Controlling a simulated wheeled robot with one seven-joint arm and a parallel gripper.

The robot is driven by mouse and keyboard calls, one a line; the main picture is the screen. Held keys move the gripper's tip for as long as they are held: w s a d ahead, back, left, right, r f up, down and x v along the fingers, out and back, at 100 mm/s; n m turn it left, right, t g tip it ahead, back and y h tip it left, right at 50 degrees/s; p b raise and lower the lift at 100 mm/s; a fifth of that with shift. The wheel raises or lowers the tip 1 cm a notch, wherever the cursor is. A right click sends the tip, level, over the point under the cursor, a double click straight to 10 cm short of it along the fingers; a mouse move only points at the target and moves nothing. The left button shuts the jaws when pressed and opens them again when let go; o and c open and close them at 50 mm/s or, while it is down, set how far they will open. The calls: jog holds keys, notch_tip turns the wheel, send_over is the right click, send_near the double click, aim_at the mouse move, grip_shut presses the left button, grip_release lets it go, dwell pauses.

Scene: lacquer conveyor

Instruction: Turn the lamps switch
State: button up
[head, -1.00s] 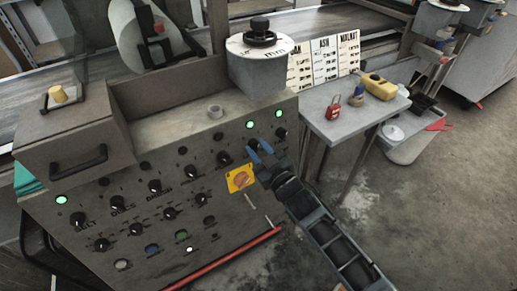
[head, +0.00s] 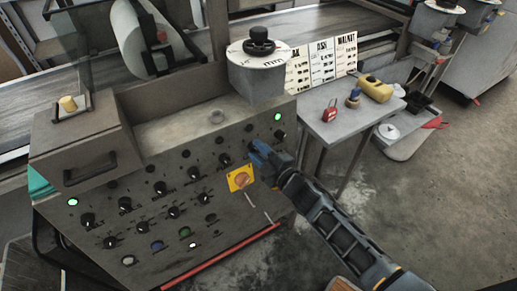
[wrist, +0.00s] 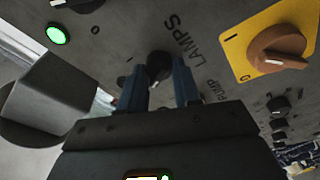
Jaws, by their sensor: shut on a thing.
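The lamps switch (wrist: 158,66) is a small round black knob on the grey panel, beside the printed word LAMPS in the wrist view. My gripper (wrist: 158,84) has its two blue fingers on either side of this knob and is shut on it. The knob's lower part is hidden by the fingers and the gripper body, and I cannot make out which way its pointer faces. In the head view my gripper (head: 258,152) reaches the panel's right part, and its fingers hide the knob.
An orange rotary switch on a yellow plate (head: 241,178) sits close below my gripper. Several other black knobs, such as this one (head: 224,160), are to the left. A green lamp (head: 278,116) glows at upper right. A side table (head: 345,122) stands right of the panel.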

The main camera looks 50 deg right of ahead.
jog(key=shift+n, duration=0.8)
jog(key=o, duration=1.1)
jog(key=shift+c, duration=0.2)
jog(key=b+v, duration=0.1)
jog(key=v, duration=0.6)
jog(key=shift+s, duration=0.4)
